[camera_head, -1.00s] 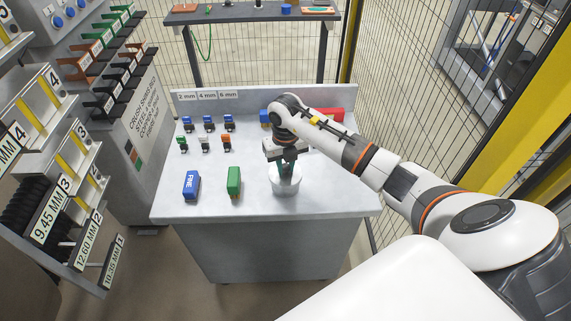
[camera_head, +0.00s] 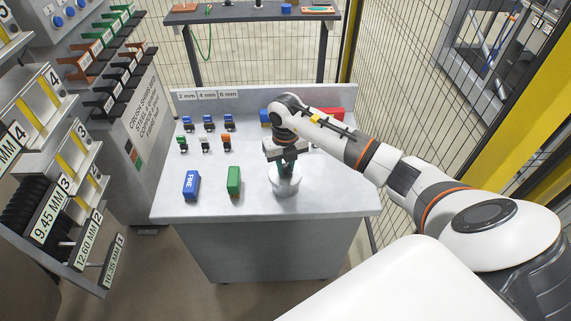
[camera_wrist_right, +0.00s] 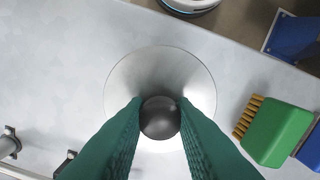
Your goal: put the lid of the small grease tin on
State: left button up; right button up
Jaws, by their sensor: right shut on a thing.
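The lid of the small grease tin is a round, pale metal disc (camera_wrist_right: 160,80) with a dark ball knob (camera_wrist_right: 160,118). In the right wrist view the green fingers of my right gripper (camera_wrist_right: 160,122) are closed on that knob from both sides. In the head view my right gripper (camera_head: 287,166) points down over the tin (camera_head: 286,190), a short pale cylinder near the bench's front right. The lid is at the top of the tin; I cannot tell whether it is seated or slightly above. The lid hides the tin in the wrist view. My left gripper is out of view.
A green brush (camera_head: 234,181) and a blue block (camera_head: 191,185) marked FINE stand left of the tin on the grey bench (camera_head: 260,208). Several small coloured clips sit farther back. A red thing (camera_head: 330,115) lies behind my arm.

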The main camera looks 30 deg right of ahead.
jog(key=shift+f+b, duration=0.8)
jog(key=shift+f, duration=0.25)
dwell(1.6)
jog(key=o, duration=1.1)
jog(key=shift+c, duration=0.2)
notch_tip(320, 180, up, 12)
jog(key=b, duration=0.1)
jog(key=shift+c, duration=0.6)
